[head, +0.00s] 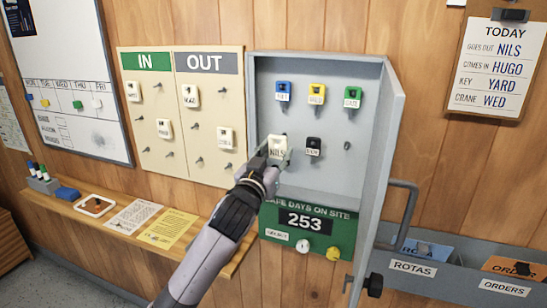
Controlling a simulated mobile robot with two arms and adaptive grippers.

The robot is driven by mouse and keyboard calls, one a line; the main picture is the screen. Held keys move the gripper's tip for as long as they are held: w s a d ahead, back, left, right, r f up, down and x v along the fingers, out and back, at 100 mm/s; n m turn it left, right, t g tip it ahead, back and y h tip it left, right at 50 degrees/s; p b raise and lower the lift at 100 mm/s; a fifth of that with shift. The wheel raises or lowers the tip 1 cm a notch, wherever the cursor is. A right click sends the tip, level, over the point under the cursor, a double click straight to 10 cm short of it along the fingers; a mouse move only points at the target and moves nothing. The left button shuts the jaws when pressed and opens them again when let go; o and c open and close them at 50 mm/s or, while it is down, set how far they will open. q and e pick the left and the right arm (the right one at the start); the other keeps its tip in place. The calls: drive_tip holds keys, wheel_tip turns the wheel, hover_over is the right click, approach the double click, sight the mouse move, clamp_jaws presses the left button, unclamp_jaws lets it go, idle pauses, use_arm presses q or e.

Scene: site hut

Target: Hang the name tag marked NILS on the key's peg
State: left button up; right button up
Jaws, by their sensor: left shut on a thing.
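My left gripper (274,158) is shut on the white name tag marked NILS (277,147), inside the open grey key cabinet (255,90). The tag is upright at the lower left of the cabinet's back. I cannot tell whether its hole is around a peg. A blue key tag (283,86), a yellow one (317,89) and a green one (353,92) hang in the upper row. A black key tag (313,142) hangs just right of the NILS tag. A bare peg (347,145) is at the lower right. The key labels are too small to read surely. My right gripper is not in view.
The IN/OUT board (210,160) at left carries several white tags and bare pegs. The cabinet door (375,180) stands open at right. A TODAY sheet (500,65) lists NILS, HUGO, YARD and WED. A wooden shelf (190,205) runs below the board.

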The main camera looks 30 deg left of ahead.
use_arm(q)
drive_tip(key=shift+f+p+x, duration=0.15)
drive_tip(key=shift+p+x, duration=0.05)
drive_tip(key=shift+x, duration=0.6)
drive_tip(key=shift+f+p+x, duration=0.15)
drive_tip(key=shift+x, duration=0.65)
drive_tip(key=shift+f, duration=0.15)
drive_tip(key=o, duration=1)
